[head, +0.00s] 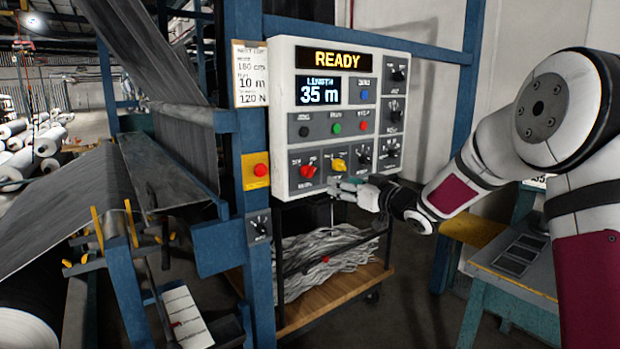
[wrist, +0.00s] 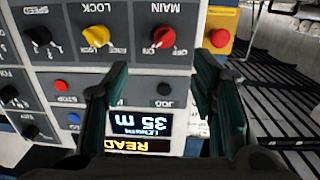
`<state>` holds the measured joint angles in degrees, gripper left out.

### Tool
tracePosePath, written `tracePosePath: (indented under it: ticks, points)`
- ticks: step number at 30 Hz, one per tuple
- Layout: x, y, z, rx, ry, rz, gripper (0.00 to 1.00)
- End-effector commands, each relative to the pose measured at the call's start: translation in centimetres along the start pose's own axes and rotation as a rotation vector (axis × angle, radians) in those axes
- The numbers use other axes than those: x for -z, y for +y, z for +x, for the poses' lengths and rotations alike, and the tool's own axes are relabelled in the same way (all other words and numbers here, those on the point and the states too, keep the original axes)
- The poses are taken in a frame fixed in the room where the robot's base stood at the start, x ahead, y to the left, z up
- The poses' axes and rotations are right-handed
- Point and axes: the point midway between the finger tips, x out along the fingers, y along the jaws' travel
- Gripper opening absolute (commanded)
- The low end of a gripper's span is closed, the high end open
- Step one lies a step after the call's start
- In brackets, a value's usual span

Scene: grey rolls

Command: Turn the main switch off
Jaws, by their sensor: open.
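The main switch is a red rotary knob (head: 308,170) at the lower left of the white control panel (head: 285,120). In the wrist view, where the panel appears upside down, the red knob (wrist: 164,37) sits beneath the word MAIN. Its pointer looks tilted, but I cannot tell its exact setting. My gripper (head: 342,187) is in front of the panel's lower edge, just below the yellow lock knob (head: 338,164) in the head picture. In the wrist view my gripper (wrist: 160,65) has its two fingers spread with nothing between them, the red knob showing beyond the gap, apart from the fingers.
The yellow lock knob (wrist: 96,35) and a black speed knob (wrist: 38,36) are beside the main switch. A red button on a yellow box (head: 256,171) is left of the panel. The display (head: 336,58) reads READY. A cart of grey scraps (head: 325,265) stands below.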

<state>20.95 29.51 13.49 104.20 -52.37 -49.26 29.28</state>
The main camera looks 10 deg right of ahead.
Motion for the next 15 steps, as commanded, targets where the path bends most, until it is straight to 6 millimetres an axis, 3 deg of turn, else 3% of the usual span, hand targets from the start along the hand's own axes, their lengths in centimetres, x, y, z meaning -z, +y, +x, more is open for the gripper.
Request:
tracePosePath:
  ticks: [8,15]
  points:
    - [-0.6,-0.2,1.6,0.049,0.041,0.019,0.52]
    - [-0.5,-0.4,5.6,0.047,0.040,0.019,0.52]
